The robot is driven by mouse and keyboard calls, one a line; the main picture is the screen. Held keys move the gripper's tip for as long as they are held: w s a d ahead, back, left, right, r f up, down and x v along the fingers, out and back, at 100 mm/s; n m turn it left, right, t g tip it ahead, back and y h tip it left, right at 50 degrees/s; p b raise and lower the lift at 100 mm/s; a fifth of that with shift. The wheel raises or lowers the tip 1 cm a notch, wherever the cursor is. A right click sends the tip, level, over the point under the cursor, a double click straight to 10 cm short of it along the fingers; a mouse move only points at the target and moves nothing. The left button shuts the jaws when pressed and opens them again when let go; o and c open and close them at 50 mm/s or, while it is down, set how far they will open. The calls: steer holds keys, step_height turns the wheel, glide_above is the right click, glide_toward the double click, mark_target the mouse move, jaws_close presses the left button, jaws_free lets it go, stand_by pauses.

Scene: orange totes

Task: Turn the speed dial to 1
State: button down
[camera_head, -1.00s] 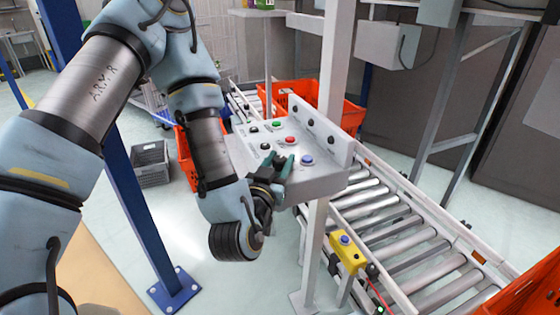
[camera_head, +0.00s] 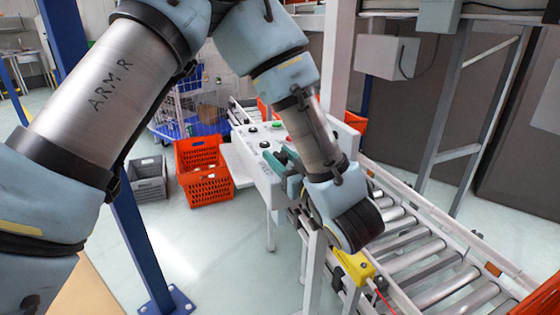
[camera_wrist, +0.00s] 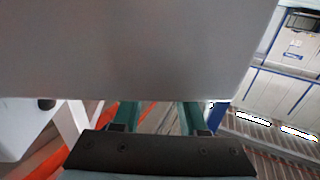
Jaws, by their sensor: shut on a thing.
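The grey control panel (camera_head: 244,140) stands at the middle of the head view, with black knobs (camera_head: 265,144) and coloured buttons on its sloped top. My gripper (camera_head: 280,158) reaches the panel's near side with its teal fingers, where a control is covered by them. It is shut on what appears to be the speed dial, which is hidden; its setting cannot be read. In the wrist view the two teal fingers (camera_wrist: 159,115) stand apart, and a large grey surface (camera_wrist: 130,50) hides their tips.
A roller conveyor (camera_head: 440,255) runs to the right of the panel. A yellow box (camera_head: 353,267) sits on its near side. An orange tote (camera_head: 204,172) and a grey crate (camera_head: 148,178) stand on the floor to the left. A white post rises close behind my wrist.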

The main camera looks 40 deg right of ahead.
steer(key=shift+s+f+n+y, duration=0.1)
steer(key=shift+f+n+y, duration=0.15)
steer(key=shift+y, duration=0.45)
steer(key=shift+c, duration=2.2)
jaws_free()
steer(key=shift+r, duration=0.15)
steer(key=s+a+b, duration=0.1)
steer(key=s+b, duration=0.2)
steer(key=s, duration=0.7)
steer(key=shift+s, duration=0.35)
